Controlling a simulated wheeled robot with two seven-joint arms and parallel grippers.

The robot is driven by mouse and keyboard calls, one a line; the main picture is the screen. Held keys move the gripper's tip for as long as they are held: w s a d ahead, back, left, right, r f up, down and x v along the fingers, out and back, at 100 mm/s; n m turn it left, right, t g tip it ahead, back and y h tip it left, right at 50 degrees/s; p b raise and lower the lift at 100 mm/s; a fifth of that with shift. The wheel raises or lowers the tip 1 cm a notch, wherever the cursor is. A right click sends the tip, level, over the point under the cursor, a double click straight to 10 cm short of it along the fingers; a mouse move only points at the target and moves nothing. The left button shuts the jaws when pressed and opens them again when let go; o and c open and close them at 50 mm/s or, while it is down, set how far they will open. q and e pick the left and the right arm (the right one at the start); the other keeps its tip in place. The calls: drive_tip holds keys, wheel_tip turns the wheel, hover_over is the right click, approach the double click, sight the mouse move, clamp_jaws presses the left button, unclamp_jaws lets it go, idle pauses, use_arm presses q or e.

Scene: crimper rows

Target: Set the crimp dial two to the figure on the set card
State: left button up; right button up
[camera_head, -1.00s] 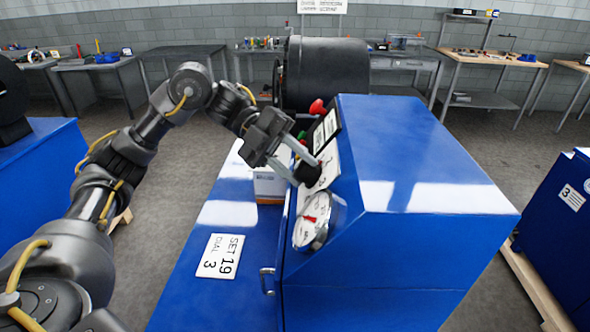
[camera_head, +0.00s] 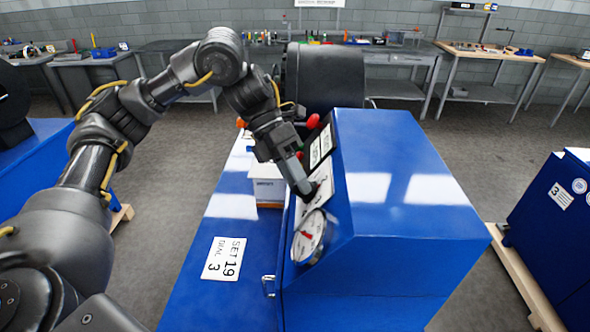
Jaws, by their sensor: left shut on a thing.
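The blue crimper (camera_head: 395,185) stands in the middle with a sloped control face on its left side. My left gripper (camera_head: 304,188) is shut on a small dark dial knob (camera_head: 309,191) on a white plate of that face. The fingers are seen nearly edge-on and hide much of the knob, so its figure cannot be read. My right gripper is not in view.
A round white gauge (camera_head: 309,237) with a red needle sits just below the knob. A red button (camera_head: 313,121) and white label panels are above it. A white-and-blue box (camera_head: 267,184) stands behind the card. Another blue machine (camera_head: 550,230) is at right.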

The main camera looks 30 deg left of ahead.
use_arm(q)
drive_tip(key=shift+d+r+m+y+p, duration=0.15)
drive_tip(key=shift+m+y+p, duration=0.3)
drive_tip(key=shift+m, duration=0.35)
drive_tip(key=shift+s+m+t+y, duration=0.1)
drive_tip(key=shift+m+t+y, duration=0.55)
drive_tip(key=shift+m, duration=0.35)
drive_tip(key=shift+s+m+t+y, duration=0.15)
drive_tip(key=shift+m+t+y, duration=0.45)
drive_tip(key=shift+m+t, duration=0.8)
drive_tip(key=shift+m, duration=0.3)
drive_tip(key=o, duration=1)
drive_tip(key=shift+d, duration=0.1)
